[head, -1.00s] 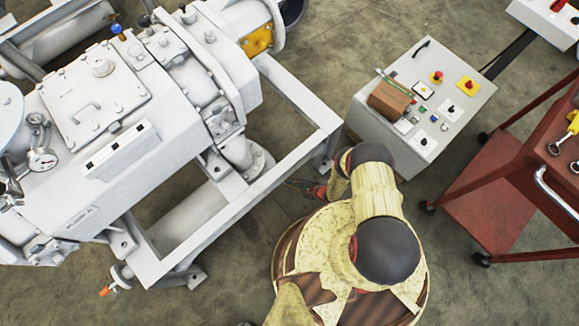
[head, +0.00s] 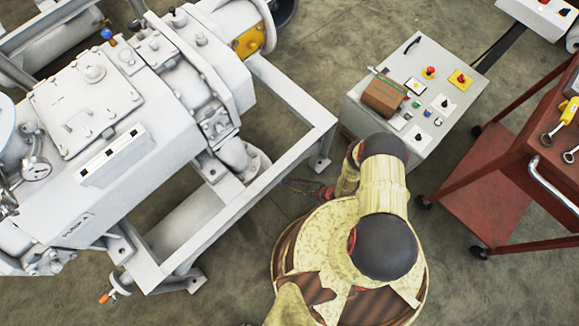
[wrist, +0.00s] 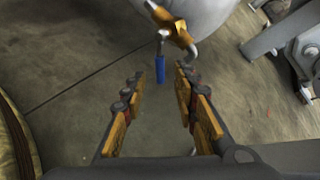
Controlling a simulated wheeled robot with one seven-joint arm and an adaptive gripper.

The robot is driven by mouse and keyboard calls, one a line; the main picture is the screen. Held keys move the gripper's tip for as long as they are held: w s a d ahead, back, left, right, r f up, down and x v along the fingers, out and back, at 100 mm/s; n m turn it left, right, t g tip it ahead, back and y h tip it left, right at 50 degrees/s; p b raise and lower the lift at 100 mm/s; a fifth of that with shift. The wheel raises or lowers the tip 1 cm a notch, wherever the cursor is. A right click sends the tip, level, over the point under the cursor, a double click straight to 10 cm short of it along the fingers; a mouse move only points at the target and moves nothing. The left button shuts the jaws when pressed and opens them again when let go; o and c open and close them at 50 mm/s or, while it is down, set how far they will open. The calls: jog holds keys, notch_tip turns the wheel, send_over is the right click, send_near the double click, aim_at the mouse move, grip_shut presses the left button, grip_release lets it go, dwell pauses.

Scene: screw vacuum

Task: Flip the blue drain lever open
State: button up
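The blue drain lever (wrist: 160,68) hangs down from a brass valve (wrist: 176,34) at the top middle of the wrist view. My gripper (wrist: 159,82) is open, with its orange-padded fingers on either side of the picture's middle. The lever shows in the gap between the fingertips, beyond or level with them; I cannot tell the depth. No contact is visible. In the head view my gripper (head: 308,188) is small and low beside the machine frame. I cannot make out the drain lever there.
The white vacuum machine (head: 110,150) and its frame (head: 290,165) fill the left of the head view. A control box (head: 375,118) stands beyond my arm. A red cart (head: 480,200) is at right.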

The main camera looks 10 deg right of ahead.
jog(key=shift+v, duration=1.1)
jog(key=shift+c, duration=0.4)
